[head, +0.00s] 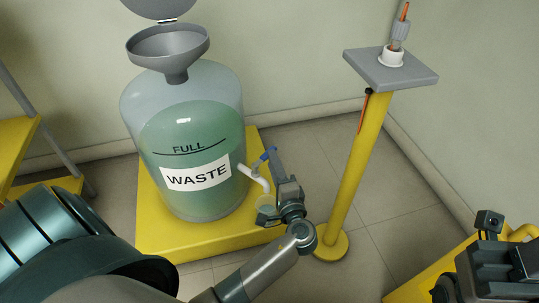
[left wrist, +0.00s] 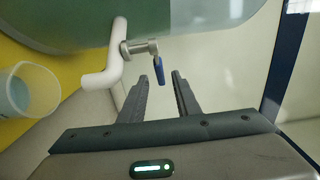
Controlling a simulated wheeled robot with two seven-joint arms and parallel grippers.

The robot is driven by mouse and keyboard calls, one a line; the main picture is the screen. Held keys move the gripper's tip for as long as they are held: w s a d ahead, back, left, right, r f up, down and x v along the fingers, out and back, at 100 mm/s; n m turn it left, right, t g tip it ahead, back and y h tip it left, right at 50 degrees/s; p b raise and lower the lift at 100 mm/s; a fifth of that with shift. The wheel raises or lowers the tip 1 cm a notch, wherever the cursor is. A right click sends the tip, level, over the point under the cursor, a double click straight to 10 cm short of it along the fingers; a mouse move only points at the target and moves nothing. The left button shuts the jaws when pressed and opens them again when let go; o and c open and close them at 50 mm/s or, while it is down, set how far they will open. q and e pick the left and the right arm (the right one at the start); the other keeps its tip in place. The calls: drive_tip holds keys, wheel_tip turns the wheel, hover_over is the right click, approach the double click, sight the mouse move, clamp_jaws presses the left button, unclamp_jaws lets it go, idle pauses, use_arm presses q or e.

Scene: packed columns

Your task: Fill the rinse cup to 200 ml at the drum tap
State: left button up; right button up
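The waste drum (head: 205,135) holds green liquid and stands on a yellow platform. Its tap has a white spout (head: 257,178) and a blue lever (head: 268,154); both show in the left wrist view, the spout (left wrist: 117,60) and the lever (left wrist: 159,75). The rinse cup (head: 265,204) stands below the spout's end. In the left wrist view the cup (left wrist: 38,80) looks translucent with a bluish inside; its level cannot be read. My left gripper (head: 277,158) is open, its fingertips (left wrist: 160,80) on either side of the blue lever, contact unclear. My right gripper (head: 495,265) is partly cut off at bottom right.
A grey funnel (head: 168,50) sits on the drum. A yellow post (head: 355,175) with a grey top plate (head: 390,70) stands right of my left gripper; a white holder (head: 393,56) is on it. The yellow platform (head: 155,235) has bare space at its front.

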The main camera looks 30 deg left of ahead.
use_arm(q)
drive_tip(key=shift+b+x, duration=0.5)
drive_tip(key=shift+x, duration=2.05)
clamp_jaws()
